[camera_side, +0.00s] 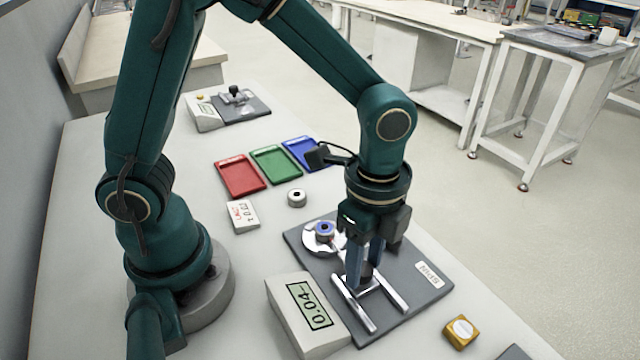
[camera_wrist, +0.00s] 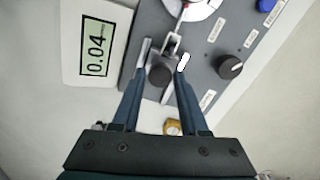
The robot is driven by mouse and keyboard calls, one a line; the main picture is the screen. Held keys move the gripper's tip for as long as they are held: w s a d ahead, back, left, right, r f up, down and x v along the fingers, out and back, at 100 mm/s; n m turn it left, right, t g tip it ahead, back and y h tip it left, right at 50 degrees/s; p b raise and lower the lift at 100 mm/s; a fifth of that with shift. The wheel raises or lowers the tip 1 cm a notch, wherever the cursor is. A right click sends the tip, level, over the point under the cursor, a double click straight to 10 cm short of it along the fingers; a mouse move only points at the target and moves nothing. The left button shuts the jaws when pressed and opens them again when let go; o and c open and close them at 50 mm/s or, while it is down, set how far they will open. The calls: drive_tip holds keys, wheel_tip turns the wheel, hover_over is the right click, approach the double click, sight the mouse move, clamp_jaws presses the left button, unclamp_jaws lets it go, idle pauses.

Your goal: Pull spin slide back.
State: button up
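The spin slide has a dark round knob (camera_wrist: 159,76) on a small metal carriage between two pale rails, on a grey base plate (camera_side: 415,290). The knob also shows in the side view (camera_side: 367,273), partly covered by my fingers. My gripper (camera_side: 365,275) points down over the slide. In the wrist view, my gripper (camera_wrist: 161,72) is open, with one finger on each side of the knob and a gap visible on both sides. A shiny disc (camera_side: 313,243) bearing a ring with a blue centre (camera_side: 324,229) sits behind the slide; the disc is cut off in the wrist view (camera_wrist: 200,8).
A display box (camera_side: 290,318) reading 0.04 stands beside the plate. A black dial (camera_wrist: 230,67) is on the plate. A yellow block (camera_side: 460,331) lies near the front edge. Red (camera_side: 240,176), green (camera_side: 275,165) and blue (camera_side: 303,153) trays and a loose ring (camera_side: 297,198) lie behind.

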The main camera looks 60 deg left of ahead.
clamp_jaws()
drive_tip(key=shift+d, duration=0.1)
idle(1.1)
